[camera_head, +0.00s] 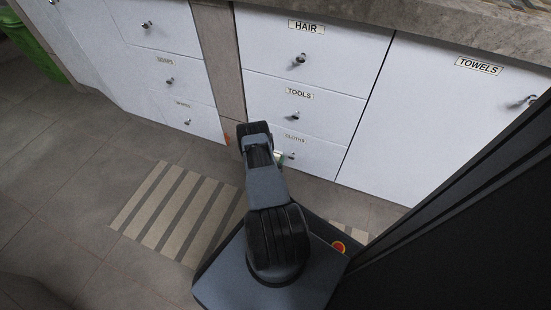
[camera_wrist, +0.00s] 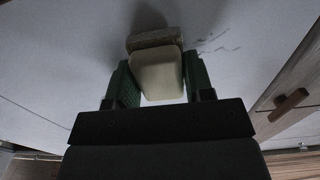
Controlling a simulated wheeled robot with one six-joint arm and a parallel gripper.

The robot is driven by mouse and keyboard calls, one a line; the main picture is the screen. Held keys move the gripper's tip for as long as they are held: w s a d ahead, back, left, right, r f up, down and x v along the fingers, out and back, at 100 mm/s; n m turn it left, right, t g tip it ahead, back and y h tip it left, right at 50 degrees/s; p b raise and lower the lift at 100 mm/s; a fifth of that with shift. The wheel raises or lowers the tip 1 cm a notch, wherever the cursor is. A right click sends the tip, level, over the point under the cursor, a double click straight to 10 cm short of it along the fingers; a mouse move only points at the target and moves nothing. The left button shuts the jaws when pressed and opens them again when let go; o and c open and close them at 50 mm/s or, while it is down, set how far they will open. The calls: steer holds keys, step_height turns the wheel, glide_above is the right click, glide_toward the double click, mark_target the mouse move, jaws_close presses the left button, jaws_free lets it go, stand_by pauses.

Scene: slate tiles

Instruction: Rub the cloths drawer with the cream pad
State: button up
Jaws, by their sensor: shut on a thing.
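The cloths drawer (camera_head: 318,157) is the lowest white drawer in the middle column, shut, with a small label and a round knob. My gripper (camera_wrist: 160,80) is shut on the cream pad (camera_wrist: 157,76), a cream block with a grey-brown far end, held between green fingers. In the wrist view the pad's far end is close to a pale surface with a shadow beside it; I cannot tell whether they touch. Faint dark scribbled marks (camera_wrist: 218,45) show on that surface, right of the pad.
Above are the tools drawer (camera_head: 330,112) and hair drawer (camera_head: 345,45). The towels door (camera_head: 440,120) is on the right, and another drawer column (camera_head: 150,70) on the left. A striped mat (camera_head: 175,210) lies on open tiled floor. A green bin (camera_head: 35,45) stands far left.

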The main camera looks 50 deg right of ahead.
steer(key=shift+w+a, duration=0.8)
steer(key=shift+w, duration=3.2)
steer(key=shift+s+d+r+p, duration=0.1)
steer(key=shift+s+d+p, duration=0.1)
steer(key=shift+s, duration=0.9)
steer(key=shift+s+d+r+p, duration=0.15)
steer(key=shift+s+d, duration=0.1)
steer(key=shift+s, duration=0.85)
steer(key=shift+s+d+r+p, duration=0.1)
steer(key=shift+s+d, duration=0.1)
steer(key=shift+s, duration=0.9)
steer(key=shift+s+d, duration=0.2)
steer(key=shift+s, duration=0.4)
steer(key=shift+s+d, duration=0.15)
steer(key=shift+s, duration=0.45)
steer(key=shift+s+d+f, duration=0.1)
steer(key=shift+s, duration=0.25)
steer(key=shift+w+a+f+b, duration=0.1)
steer(key=shift+w+a+b, duration=0.15)
steer(key=shift+w, duration=0.25)
steer(key=shift+w+a+f+b, duration=0.15)
steer(key=shift+w+a, duration=0.1)
steer(key=shift+w, duration=0.25)
steer(key=w+a+b, duration=0.1)
steer(key=w, duration=0.6)
steer(key=shift+w+r, duration=0.35)
